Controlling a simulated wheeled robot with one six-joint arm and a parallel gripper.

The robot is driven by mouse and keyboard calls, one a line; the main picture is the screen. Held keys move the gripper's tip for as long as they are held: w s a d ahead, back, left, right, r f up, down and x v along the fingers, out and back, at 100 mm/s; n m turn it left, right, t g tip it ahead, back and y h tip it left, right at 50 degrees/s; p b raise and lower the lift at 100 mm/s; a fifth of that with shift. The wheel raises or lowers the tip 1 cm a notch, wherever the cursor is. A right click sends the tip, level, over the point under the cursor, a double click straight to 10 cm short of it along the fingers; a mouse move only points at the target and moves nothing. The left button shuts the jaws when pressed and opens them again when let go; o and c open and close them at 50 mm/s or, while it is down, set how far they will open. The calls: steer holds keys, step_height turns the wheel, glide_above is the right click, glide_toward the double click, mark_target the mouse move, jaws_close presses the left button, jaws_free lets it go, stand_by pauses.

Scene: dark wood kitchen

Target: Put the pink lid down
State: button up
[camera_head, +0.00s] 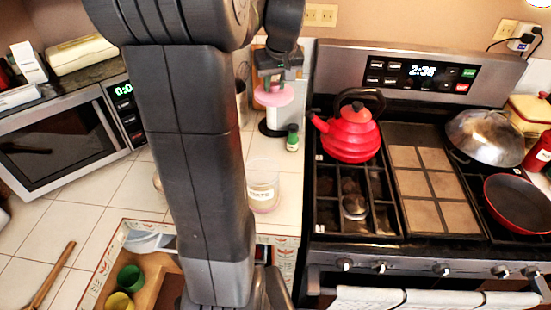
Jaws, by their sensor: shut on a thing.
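The pink lid (273,97) is a flat round disc, held roughly level above the counter near the back wall. My gripper (276,84) is shut on it from above. My arm crosses the middle of the view and hides part of the counter left of the lid. A dark round object (272,129) shows below the lid; I cannot tell whether the two touch.
A clear labelled jar (263,190) stands on the tiled counter nearer to me. A small green bottle (292,138) stands right of the lid. The stove with a red kettle (350,135) is to the right, a microwave (60,140) to the left.

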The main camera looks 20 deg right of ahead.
mark_target(276, 88)
steer(key=shift+w+d+f+b, duration=0.1)
steer(key=shift+w+f+b, duration=0.15)
steer(key=shift+f+b, duration=0.2)
steer(key=shift+s+f+b, duration=0.3)
steer(key=shift+f+b, duration=0.4)
steer(key=shift+w+f+b, duration=0.1)
steer(key=shift+f+b, duration=0.6)
steer(key=shift+f, duration=0.05)
step_height(276, 88, down, 23)
steer(key=b, duration=0.9)
steer(key=shift+f+b, duration=0.15)
steer(key=shift+b, duration=0.25)
